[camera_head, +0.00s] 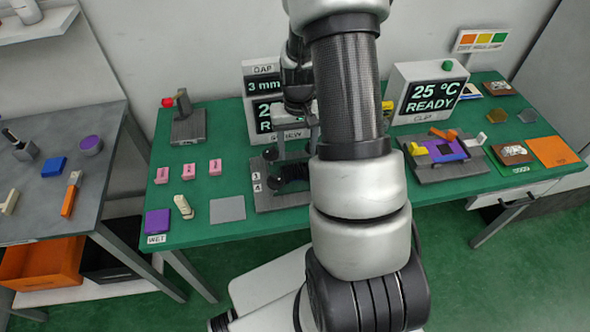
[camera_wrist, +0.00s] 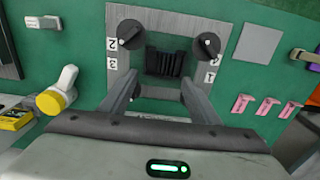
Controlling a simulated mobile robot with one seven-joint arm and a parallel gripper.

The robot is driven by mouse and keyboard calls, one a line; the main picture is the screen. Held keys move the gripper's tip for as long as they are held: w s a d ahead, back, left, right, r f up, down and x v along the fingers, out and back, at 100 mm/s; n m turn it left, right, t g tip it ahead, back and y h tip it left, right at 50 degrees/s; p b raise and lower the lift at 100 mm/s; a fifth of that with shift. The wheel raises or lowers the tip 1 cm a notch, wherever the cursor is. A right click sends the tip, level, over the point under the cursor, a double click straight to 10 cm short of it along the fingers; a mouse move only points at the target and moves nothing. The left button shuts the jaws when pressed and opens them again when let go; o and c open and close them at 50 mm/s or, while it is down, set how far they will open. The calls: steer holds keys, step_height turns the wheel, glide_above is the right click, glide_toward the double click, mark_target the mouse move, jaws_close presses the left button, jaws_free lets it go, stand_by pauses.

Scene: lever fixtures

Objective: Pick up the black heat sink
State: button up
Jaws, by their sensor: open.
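The black heat sink (camera_wrist: 166,63) shows in the wrist view as a dark finned block in the opening of a grey fixture (camera_wrist: 122,62), between two black knobs. My gripper (camera_wrist: 160,88) is open, with one finger on each side below the heat sink in the picture. Nothing is held between the fingers. Whether the fingers are level with the block, I cannot tell. In the head view my arm covers much of the fixture (camera_head: 268,199), and I cannot clearly make out the heat sink there.
The two knobs (camera_wrist: 131,34) (camera_wrist: 208,45) stand close on either side of the heat sink. A grey plate (camera_wrist: 260,41) and pink blocks (camera_wrist: 268,106) lie to the right. A white-and-yellow part (camera_wrist: 57,92) is at left. Display boxes (camera_head: 430,92) stand at the table's back.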

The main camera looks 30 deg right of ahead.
mark_target(294, 164)
steer(key=shift+w+a+f, duration=0.15)
steer(key=shift+a+f, duration=0.05)
steer(key=shift+f, duration=1.3)
steer(key=shift+w+a+f, duration=0.1)
steer(key=shift+a+f, duration=0.05)
steer(key=shift+f, duration=1.3)
steer(key=c, duration=1.2)
